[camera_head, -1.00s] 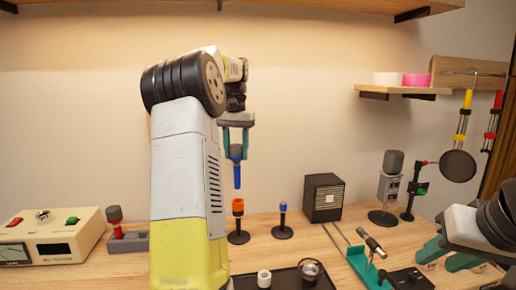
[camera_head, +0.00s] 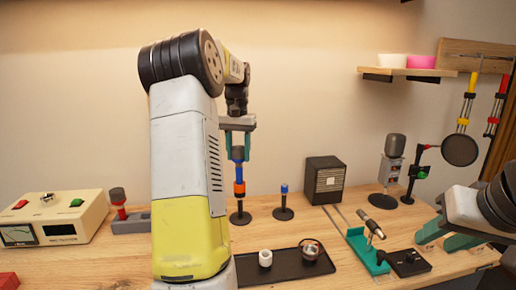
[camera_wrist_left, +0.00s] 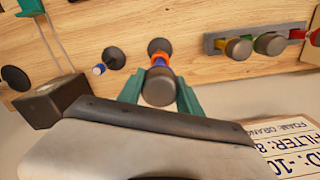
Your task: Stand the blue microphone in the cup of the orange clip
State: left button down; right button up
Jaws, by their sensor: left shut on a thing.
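The blue microphone (camera_head: 238,171) has a grey head and hangs upright in my left gripper (camera_head: 238,150). The gripper's teal fingers are shut on it near the head. The orange clip (camera_head: 239,188) stands on a round dark base directly under it. The lower end of the blue shaft is hidden at the clip and appears to be inside its cup. In the left wrist view the microphone's grey head (camera_wrist_left: 159,90) lies between the fingers and covers much of the orange clip (camera_wrist_left: 158,60). My right gripper (camera_head: 446,237) is at the right, open and empty.
A blue-topped stand (camera_head: 284,201) is just right of the clip. A black tray (camera_head: 285,269) with a white cup (camera_head: 265,258) lies in front. A grey rack (camera_head: 133,223) stands left, a speaker box (camera_head: 325,180) behind right. A teal fixture (camera_head: 364,254) is farther right.

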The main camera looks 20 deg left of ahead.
pick_arm(q)
jog(key=shift+f, duration=0.25)
jog(key=c, duration=0.7)
grip_release()
notch_tip(320, 180, up, 7)
jog(key=shift+r, duration=0.4)
